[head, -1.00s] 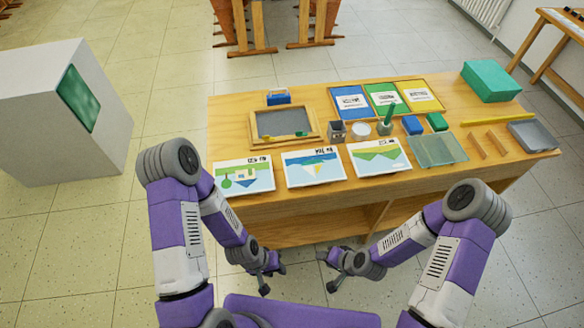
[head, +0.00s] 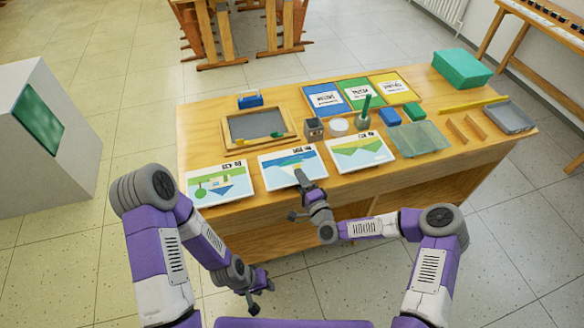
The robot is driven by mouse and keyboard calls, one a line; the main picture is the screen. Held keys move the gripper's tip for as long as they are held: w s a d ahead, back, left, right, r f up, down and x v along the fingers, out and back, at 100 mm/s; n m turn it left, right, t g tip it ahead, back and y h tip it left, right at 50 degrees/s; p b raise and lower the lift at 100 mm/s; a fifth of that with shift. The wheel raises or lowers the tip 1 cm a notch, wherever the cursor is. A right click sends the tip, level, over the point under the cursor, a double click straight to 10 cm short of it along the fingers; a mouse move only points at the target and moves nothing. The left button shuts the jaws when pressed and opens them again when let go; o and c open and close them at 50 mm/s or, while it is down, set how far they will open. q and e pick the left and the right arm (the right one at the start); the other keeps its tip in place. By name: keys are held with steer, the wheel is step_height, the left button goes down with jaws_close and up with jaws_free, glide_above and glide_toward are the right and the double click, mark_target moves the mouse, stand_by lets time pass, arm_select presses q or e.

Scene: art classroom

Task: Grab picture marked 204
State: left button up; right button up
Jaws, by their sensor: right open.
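Three white-edged landscape pictures lie in a row along the front of the wooden table: a left picture (head: 220,184), a middle picture (head: 291,164) and a right picture (head: 360,151). Each has a small dark mark at its top right corner, too small to read, so I cannot tell which is 204. My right gripper (head: 298,196) is open at the front edge of the middle picture; one finger overlaps its lower part in view. I cannot tell whether they touch. My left gripper (head: 262,296) is open and empty, low in front of the table.
On the wooden table (head: 200,132) behind the pictures are a framed slate (head: 255,125), a grey pot (head: 313,128), a green-handled tool in a holder (head: 363,120) and coloured cards (head: 359,94). A glassy plate (head: 418,139) lies right of the pictures.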

steer(key=shift+w+a, duration=0.2)
steer(key=shift+w, duration=0.1)
steer(key=shift+c, duration=0.4)
jaws_close()
steer(key=shift+r, duration=0.1)
